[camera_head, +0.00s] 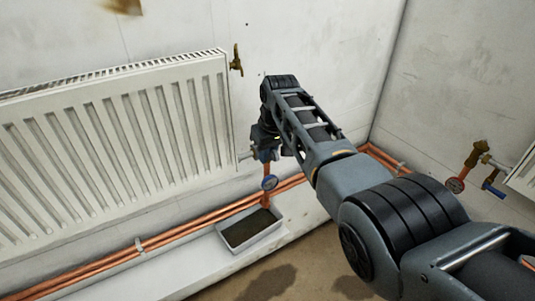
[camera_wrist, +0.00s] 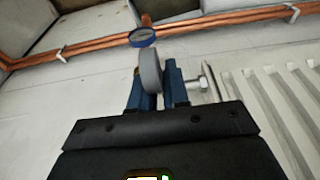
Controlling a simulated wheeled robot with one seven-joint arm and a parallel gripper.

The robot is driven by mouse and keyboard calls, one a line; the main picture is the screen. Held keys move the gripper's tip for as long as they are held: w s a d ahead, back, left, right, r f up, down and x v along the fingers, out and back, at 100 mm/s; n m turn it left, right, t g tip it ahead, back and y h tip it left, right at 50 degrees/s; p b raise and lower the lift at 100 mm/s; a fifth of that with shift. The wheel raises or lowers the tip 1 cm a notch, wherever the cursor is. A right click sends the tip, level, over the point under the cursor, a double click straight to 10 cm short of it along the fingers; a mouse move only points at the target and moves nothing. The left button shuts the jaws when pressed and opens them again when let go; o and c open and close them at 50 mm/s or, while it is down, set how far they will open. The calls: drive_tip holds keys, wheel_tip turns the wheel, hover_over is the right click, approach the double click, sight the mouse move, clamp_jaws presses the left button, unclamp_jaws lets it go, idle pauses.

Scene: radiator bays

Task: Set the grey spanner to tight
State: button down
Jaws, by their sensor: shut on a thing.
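The grey spanner (camera_wrist: 151,70) shows end-on in the wrist view, as a rounded grey piece between the two blue fingers of my gripper (camera_wrist: 154,84). The fingers are shut on it. In the head view my gripper (camera_head: 268,150) is at the valve beside the right end of the left radiator, and my wrist hides the spanner there. I cannot tell the spanner's angle setting.
A blue-rimmed gauge (camera_head: 269,183) hangs just below, also in the wrist view (camera_wrist: 142,37). The ribbed radiator (camera_head: 120,140) is close on the left. Copper pipes (camera_head: 180,237) run low along the wall. A grey tray (camera_head: 250,230) sits beneath. Another valve (camera_head: 477,155) is at right.

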drive_tip(key=shift+w+r, duration=0.1)
drive_tip(key=c, duration=1.2)
unclamp_jaws()
drive_tip(key=shift+v, duration=3.85)
